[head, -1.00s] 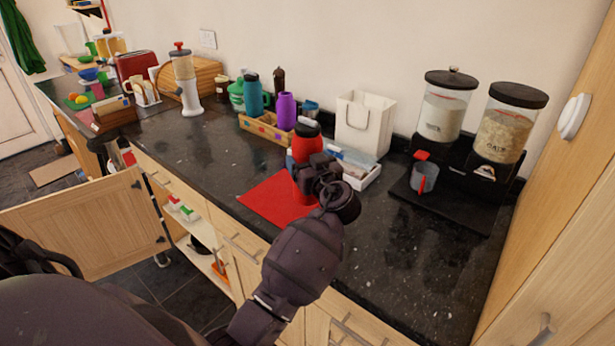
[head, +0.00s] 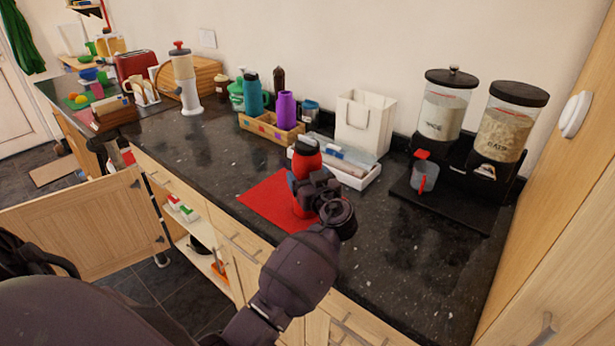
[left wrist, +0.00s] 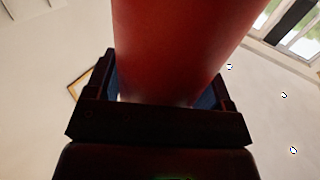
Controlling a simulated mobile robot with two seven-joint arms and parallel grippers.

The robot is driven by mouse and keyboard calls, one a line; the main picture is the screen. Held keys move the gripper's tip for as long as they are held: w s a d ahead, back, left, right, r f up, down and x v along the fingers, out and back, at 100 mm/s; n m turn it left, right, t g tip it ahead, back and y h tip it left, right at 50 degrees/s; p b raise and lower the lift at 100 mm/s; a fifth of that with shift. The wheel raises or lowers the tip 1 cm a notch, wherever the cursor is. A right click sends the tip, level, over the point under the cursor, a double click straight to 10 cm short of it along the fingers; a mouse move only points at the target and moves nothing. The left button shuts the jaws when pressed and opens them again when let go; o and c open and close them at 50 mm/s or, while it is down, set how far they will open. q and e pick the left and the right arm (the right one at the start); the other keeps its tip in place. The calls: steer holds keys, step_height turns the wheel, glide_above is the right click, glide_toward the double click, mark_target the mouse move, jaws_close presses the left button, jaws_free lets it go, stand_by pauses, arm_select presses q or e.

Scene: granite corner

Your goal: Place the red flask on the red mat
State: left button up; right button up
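The red flask (head: 306,160) has a dark cap and stands about upright at the right side of the red mat (head: 266,199) in the head view. My left gripper (head: 303,188) is around the flask's lower body, with its fingers on either side. In the left wrist view the flask (left wrist: 180,50) fills the space between the fingers of the gripper (left wrist: 160,95). The flask's base is partly hidden behind the gripper, so I cannot tell whether it touches the mat. My right gripper is not in view.
Dispensers (head: 445,105) stand at the right. The counter left of the mat is clear. A cabinet door (head: 90,225) hangs open below.

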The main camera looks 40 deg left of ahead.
arm_select(q)
steer(key=o, duration=0.4)
steer(key=shift+o, duration=0.2)
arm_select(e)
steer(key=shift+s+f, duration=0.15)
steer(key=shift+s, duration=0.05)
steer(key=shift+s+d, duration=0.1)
arm_select(q)
steer(key=b+v, duration=0.2)
steer(key=v, duration=1)
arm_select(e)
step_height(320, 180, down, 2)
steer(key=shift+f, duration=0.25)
arm_select(q)
steer(key=shift+d+r, duration=0.1)
steer(key=shift+r, duration=0.05)
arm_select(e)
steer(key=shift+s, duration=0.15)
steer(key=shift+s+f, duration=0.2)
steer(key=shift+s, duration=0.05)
